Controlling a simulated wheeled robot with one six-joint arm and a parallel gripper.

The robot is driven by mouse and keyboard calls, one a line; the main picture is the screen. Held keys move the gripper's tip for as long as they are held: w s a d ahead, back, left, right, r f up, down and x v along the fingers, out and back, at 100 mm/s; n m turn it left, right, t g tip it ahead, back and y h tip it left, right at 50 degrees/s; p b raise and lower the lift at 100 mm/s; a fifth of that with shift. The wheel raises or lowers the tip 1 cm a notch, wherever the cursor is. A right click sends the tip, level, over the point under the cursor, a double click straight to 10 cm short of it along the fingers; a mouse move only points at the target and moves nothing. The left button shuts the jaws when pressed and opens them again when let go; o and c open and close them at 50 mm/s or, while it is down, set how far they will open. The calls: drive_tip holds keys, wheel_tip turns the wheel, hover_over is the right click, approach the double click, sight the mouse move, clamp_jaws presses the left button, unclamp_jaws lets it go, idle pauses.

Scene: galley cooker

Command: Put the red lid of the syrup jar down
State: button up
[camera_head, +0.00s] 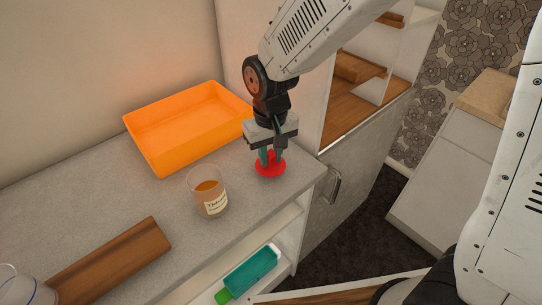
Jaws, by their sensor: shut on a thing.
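The red lid (270,169) is between the fingertips of my gripper (270,158), at the right part of the grey counter. My gripper points down and is shut on the lid. The lid looks on or just above the counter; I cannot tell whether it touches. The syrup jar (208,192) stands upright to the left of the lid and nearer the camera. It is clear, open at the top, with amber syrup inside and a pale label. My fingers hide part of the lid's top.
An orange tray (165,167) lies behind the jar. A wooden board (112,262) and a glass vessel (22,288) are at front left. The grey counter (230,240) ends at right and front. A teal bottle (248,273) lies on a shelf below. A door handle (333,187) is at right.

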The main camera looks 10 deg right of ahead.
sight(271, 152)
drive_tip(key=shift+f, duration=0.45)
drive_tip(key=shift+f, duration=0.15)
drive_tip(key=o, duration=1)
wheel_tip(271, 152, up, 12)
drive_tip(key=s+d+r+m, duration=0.1)
drive_tip(key=s+d, duration=0.5)
drive_tip(key=d, duration=0.1)
drive_tip(key=s+d+r+m, duration=0.1)
drive_tip(key=s+d+r, duration=0.1)
drive_tip(key=s+d, duration=0.5)
drive_tip(key=s+d+r+m+t, duration=0.1)
drive_tip(key=s+d+r, duration=0.1)
drive_tip(key=s+d, duration=0.4)
drive_tip(key=shift+s+d+r+m, duration=0.3)
drive_tip(key=shift+d+m, duration=0.1)
drive_tip(key=shift+d, duration=0.1)
